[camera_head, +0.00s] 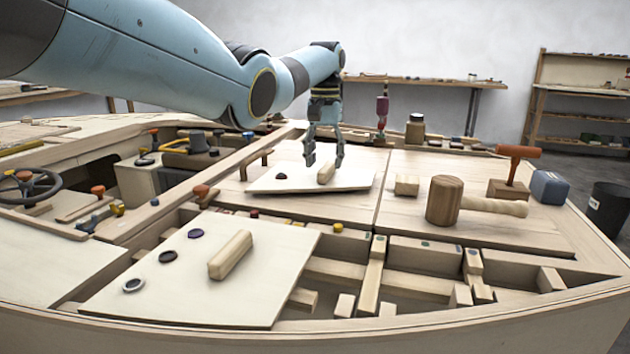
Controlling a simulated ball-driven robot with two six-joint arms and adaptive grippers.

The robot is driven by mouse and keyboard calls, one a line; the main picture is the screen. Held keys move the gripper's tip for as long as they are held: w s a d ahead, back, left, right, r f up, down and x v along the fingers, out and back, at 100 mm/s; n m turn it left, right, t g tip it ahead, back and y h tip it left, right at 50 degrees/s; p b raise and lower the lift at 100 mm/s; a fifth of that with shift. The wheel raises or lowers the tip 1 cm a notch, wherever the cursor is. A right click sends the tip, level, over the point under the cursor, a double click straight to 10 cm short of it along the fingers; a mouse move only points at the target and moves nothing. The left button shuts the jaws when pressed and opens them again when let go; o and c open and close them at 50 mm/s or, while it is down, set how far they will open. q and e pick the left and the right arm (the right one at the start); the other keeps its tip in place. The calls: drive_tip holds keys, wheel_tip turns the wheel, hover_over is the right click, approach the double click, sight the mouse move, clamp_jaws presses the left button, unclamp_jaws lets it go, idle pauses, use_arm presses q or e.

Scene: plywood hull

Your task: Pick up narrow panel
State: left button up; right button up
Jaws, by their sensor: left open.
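A pale, narrow plywood panel (268,184) lies on the deck near the middle of the camera_head view, slightly askew. A wooden grip block (326,173) stands up on its top. My left gripper (325,160) points down over this block. Its fingers are open, one to each side of the block's upper end, with no clear contact visible. A larger pale panel (180,300) with its own wooden grip block (231,255) lies nearer, at the front left. My right gripper is not in view.
A mallet (445,200), a small wood block (407,185), a blue box (549,188) and a jar (415,129) stand on the deck to the right. Open framed compartments (415,285) lie in front. A steering wheel (27,186) is at the left.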

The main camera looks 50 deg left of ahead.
sight(324, 169)
use_arm(q)
wheel_tip(324, 169, down, 4)
drive_tip(key=shift+r+b, duration=0.25)
drive_tip(key=shift+b, duration=0.1)
drive_tip(key=shift+r, duration=0.1)
clamp_jaws()
